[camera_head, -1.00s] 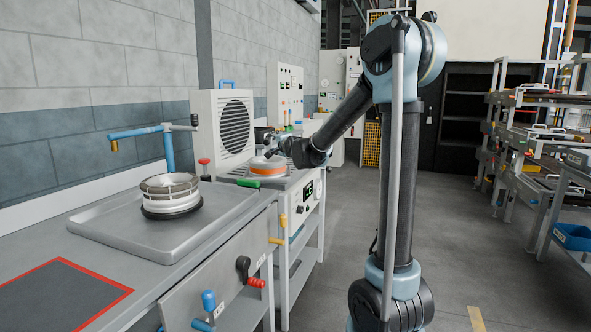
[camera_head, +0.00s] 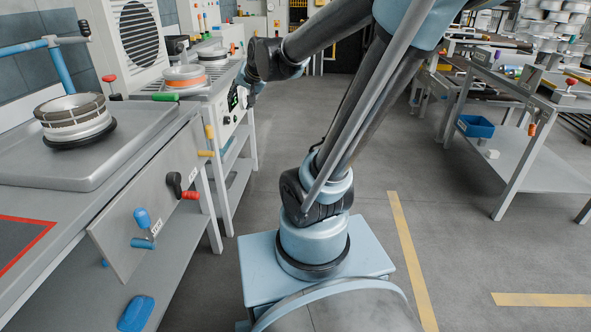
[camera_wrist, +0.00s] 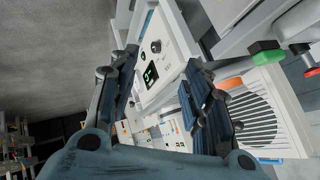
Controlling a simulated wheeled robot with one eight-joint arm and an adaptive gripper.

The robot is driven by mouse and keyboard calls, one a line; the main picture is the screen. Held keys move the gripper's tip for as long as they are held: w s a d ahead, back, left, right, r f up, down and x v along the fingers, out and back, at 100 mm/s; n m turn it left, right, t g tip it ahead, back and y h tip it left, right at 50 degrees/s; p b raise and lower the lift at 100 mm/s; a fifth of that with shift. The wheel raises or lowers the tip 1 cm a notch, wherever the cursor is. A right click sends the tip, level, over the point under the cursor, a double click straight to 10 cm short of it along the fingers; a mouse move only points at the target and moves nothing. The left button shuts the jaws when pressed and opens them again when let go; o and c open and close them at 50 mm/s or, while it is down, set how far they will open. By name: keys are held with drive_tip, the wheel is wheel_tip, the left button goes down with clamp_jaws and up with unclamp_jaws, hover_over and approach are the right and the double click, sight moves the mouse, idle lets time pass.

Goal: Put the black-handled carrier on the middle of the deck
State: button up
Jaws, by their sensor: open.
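My gripper (camera_wrist: 160,66) is open in the wrist view, with nothing between its two fingers. It faces the white unit with a green-lit display (camera_wrist: 150,74). In the head view my gripper (camera_head: 245,84) hangs at the right side of that unit, apart from the pieces on it. A round white piece with an orange band (camera_head: 185,78) sits on the unit's slatted top deck (camera_head: 218,85). A similar round piece (camera_head: 212,56) stands behind it. I cannot make out a black-handled carrier for certain in either view.
A ringed metal wheel (camera_head: 75,120) stands on a grey tray (camera_head: 112,158) at left. A green handle (camera_head: 165,97) sticks out at the unit's front. Tables (camera_head: 520,135) with a blue bin (camera_head: 475,126) stand right.

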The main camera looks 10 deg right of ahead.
drive_tip(key=s+d+f+n+g+h, duration=0.1)
drive_tip(key=s+d+f, duration=0.3)
drive_tip(key=s, duration=0.4)
drive_tip(key=s+d+f+n+g+h, duration=0.1)
drive_tip(key=s+d+f+g, duration=0.2)
drive_tip(key=s, duration=0.6)
drive_tip(key=s+d+f+n+g+h, duration=0.1)
drive_tip(key=s+d+f+n+g, duration=0.1)
drive_tip(key=s+d+f, duration=0.3)
drive_tip(key=s+f, duration=0.2)
drive_tip(key=s, duration=0.2)
drive_tip(key=shift+d+f, duration=0.15)
drive_tip(key=shift+f, duration=0.1)
drive_tip(key=shift+w+f, duration=0.2)
drive_tip(key=shift+w, duration=0.3)
drive_tip(key=shift+c, duration=1.3)
